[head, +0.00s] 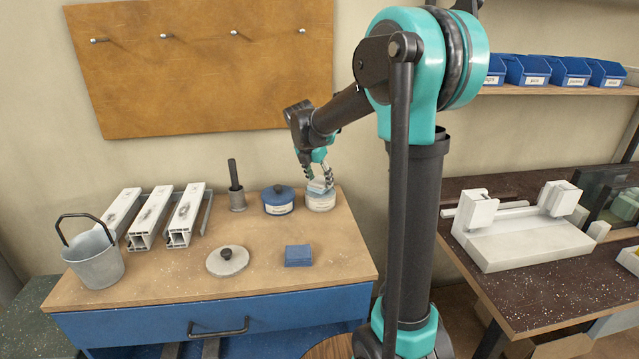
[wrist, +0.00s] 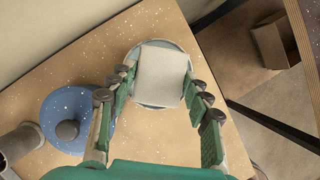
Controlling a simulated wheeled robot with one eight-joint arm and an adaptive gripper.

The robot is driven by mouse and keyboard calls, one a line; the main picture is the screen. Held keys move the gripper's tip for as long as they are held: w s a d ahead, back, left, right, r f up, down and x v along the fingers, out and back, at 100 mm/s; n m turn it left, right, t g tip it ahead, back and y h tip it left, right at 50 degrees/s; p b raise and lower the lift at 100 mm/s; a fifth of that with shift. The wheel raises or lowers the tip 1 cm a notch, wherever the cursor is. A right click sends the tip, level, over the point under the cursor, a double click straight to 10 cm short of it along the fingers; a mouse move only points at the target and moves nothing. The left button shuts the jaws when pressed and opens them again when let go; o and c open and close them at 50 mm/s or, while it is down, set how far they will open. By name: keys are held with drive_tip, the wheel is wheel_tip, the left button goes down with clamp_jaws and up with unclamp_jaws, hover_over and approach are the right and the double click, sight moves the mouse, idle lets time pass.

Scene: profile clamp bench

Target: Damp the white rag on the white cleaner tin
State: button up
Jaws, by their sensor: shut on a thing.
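The white cleaner tin (head: 321,202) is a low round pot at the back right of the wooden bench. My gripper (head: 319,176) points down right above it, shut on the white rag (head: 318,187). In the wrist view the rag (wrist: 162,75) is a pale square pad between the fingers of my gripper (wrist: 160,88). It covers most of the tin (wrist: 150,47), whose round rim shows around it. The rag is at the tin's top; I cannot tell whether it touches what is inside.
A blue lidded tin (head: 278,201) stands close left of the white tin. A blue block (head: 298,256), a round knobbed lid (head: 227,261), a metal bucket (head: 94,260), white profiles (head: 150,218) and a pot with a dark handle (head: 237,197) share the bench.

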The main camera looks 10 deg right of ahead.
sight(320, 181)
drive_tip(key=shift+r, duration=2.6)
